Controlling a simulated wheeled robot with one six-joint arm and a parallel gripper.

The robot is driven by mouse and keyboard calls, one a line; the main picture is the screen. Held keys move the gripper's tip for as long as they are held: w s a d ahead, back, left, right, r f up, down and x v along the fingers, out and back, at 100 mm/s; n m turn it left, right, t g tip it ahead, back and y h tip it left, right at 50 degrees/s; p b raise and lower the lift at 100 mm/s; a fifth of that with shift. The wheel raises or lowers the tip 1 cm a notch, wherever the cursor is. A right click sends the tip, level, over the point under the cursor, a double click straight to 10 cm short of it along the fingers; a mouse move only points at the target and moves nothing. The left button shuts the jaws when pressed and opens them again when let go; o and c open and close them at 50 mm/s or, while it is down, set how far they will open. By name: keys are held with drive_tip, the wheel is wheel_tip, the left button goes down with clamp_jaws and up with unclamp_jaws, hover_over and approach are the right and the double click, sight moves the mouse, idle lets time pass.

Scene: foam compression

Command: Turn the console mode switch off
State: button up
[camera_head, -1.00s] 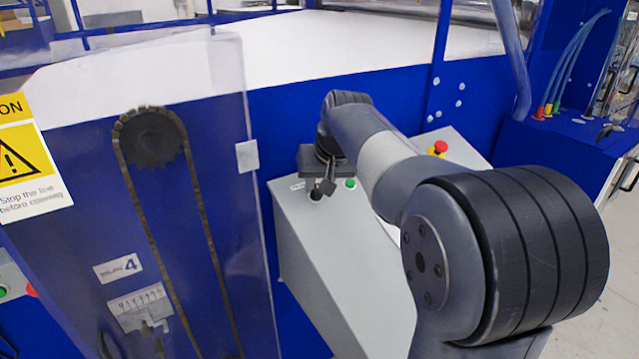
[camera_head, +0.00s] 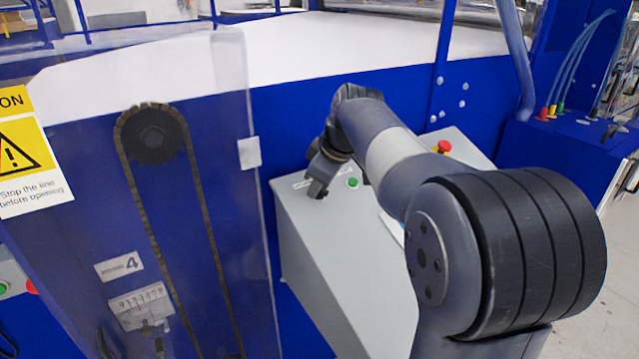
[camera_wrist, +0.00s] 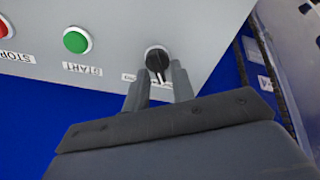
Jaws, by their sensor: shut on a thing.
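The mode switch is a round black knob with a light pointer mark on the grey console (camera_head: 335,245). In the wrist view the mode switch (camera_wrist: 156,60) sits near the console's edge, with a label beside it partly hidden. My gripper (camera_wrist: 159,80) has its two fingers at the knob, one on each side, shut on it. In the head view my gripper (camera_head: 318,187) reaches down onto the console's top left part and hides the switch.
A green START button (camera_wrist: 77,40) and a red STOP button (camera_wrist: 4,30) lie beside the switch. A red emergency button (camera_head: 444,146) stands on the console's far right. A clear guard with a chain (camera_head: 150,135) stands at the left.

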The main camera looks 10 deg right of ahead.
drive_tip(key=shift+n, duration=1.2)
drive_tip(key=shift+r, duration=0.1)
drive_tip(key=o, duration=0.7)
drive_tip(key=shift+c, duration=0.2)
drive_tip(key=v, duration=1)
drive_tip(key=shift+s+r+b, duration=0.15)
drive_tip(key=shift+r+b, duration=0.2)
drive_tip(key=shift+b, duration=0.05)
drive_tip(key=shift+d, duration=0.1)
drive_tip(key=x, duration=1.1)
drive_tip(key=shift+s+p, duration=0.1)
drive_tip(key=shift+p, duration=0.2)
